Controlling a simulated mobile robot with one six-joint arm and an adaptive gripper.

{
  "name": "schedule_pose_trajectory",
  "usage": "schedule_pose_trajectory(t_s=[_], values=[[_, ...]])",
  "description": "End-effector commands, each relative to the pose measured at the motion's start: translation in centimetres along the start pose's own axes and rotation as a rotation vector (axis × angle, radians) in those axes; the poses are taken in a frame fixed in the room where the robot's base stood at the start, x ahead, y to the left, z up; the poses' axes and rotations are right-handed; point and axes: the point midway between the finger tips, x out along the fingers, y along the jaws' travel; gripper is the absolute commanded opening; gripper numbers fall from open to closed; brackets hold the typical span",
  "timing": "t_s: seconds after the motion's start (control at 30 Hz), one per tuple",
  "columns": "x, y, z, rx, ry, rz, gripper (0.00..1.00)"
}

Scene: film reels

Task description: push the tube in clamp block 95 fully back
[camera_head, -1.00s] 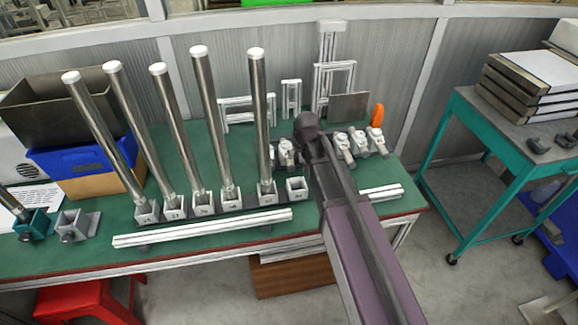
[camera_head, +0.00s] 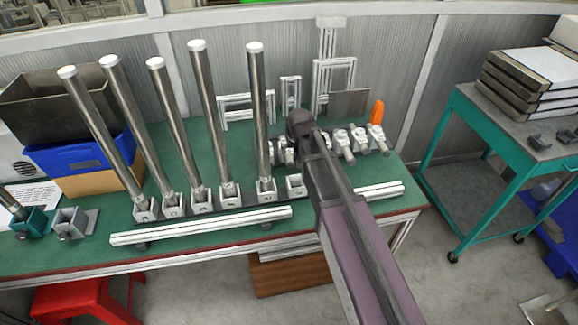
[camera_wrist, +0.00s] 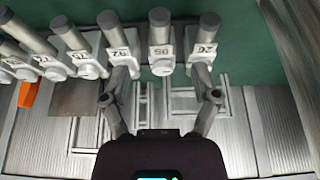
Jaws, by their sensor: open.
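In the wrist view a row of grey clamp blocks each holds a short, upright-looking tube with a dark end. The middle block (camera_wrist: 160,66) has a small label that seems to read 95, and its tube (camera_wrist: 160,28) stands in it. My gripper (camera_wrist: 161,72) is open. Its two fingers are spread to either side of that block, near the neighbouring blocks; I cannot tell whether they touch anything. The tube is not between closed fingers. In the head view my arm hides the gripper and part of the row of clamp blocks (camera_head: 343,146).
Tall steel tubes (camera_head: 256,100) stand in sockets left of my arm. A white profile bar (camera_head: 200,226) lies along the green table's (camera_head: 90,250) front. An orange object (camera_head: 377,112) stands behind the row's right end. A teal trolley (camera_head: 470,140) is at right.

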Motion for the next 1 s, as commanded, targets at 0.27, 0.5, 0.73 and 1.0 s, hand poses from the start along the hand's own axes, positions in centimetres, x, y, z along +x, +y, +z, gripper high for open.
schedule_pose_trajectory(t_s=[0.27,0.5,0.73,1.0], values=[[2.6,0.0,0.1,-0.001,0.0,0.0,0.78],[4.6,-0.1,0.1,-0.001,0.0,0.0,0.78],[6.4,-0.1,0.1,-0.001,0.0,-0.001,0.78],[8.6,-0.1,0.1,-0.002,0.0,-0.001,0.78]])
